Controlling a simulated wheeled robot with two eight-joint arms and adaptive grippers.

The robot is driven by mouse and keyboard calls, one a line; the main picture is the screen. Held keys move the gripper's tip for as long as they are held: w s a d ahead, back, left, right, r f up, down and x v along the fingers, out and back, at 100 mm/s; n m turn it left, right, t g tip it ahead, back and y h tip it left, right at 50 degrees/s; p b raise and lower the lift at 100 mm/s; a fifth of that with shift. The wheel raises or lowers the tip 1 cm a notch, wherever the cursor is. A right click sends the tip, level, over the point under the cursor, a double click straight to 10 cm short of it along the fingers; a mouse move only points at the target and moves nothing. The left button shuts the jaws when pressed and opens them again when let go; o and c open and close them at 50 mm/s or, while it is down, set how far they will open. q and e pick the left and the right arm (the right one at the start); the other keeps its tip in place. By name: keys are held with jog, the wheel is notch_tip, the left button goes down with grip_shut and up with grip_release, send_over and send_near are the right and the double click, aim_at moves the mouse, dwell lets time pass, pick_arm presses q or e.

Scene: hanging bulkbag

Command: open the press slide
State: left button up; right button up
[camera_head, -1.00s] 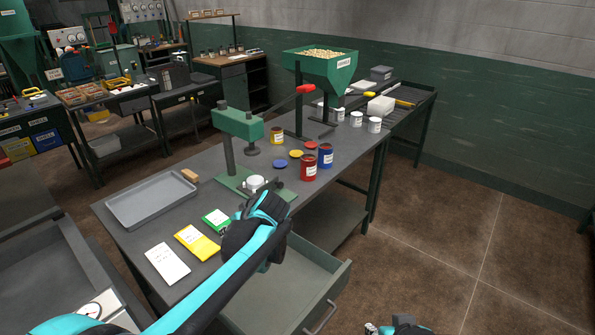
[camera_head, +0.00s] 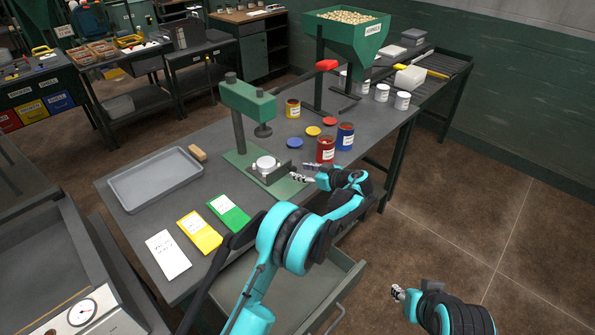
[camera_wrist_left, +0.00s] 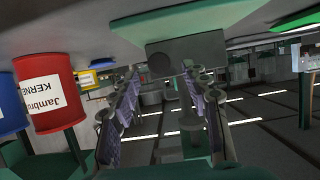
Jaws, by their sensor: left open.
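The green press (camera_head: 246,105) stands on the bench with its arm over a green base plate (camera_head: 287,188). The dark press slide (camera_head: 272,176) sits on that plate and carries a white round piece (camera_head: 265,163). My left gripper (camera_head: 312,172) is just right of the slide, fingers pointing left at its near end, and empty. The left wrist view shows its two fingers (camera_wrist_left: 162,110) apart, with a grey block (camera_wrist_left: 190,50) beyond them; I cannot tell whether they touch it. My right gripper (camera_head: 397,292) is low at the lower right, away from the bench; its jaws are too small to judge.
A red can (camera_head: 325,150) and a blue can (camera_head: 345,136) stand close behind my left gripper. The red can also shows in the left wrist view (camera_wrist_left: 50,93). A grey tray (camera_head: 155,180) and coloured packets (camera_head: 200,231) lie left. An open drawer (camera_head: 345,280) juts out below.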

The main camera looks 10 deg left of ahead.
aim_at(295, 169)
pick_arm(q)
jog(key=shift+b+x, duration=0.35)
jog(key=shift+x, duration=1.55)
jog(key=shift+d, duration=0.1)
jog(key=shift+c, duration=0.4)
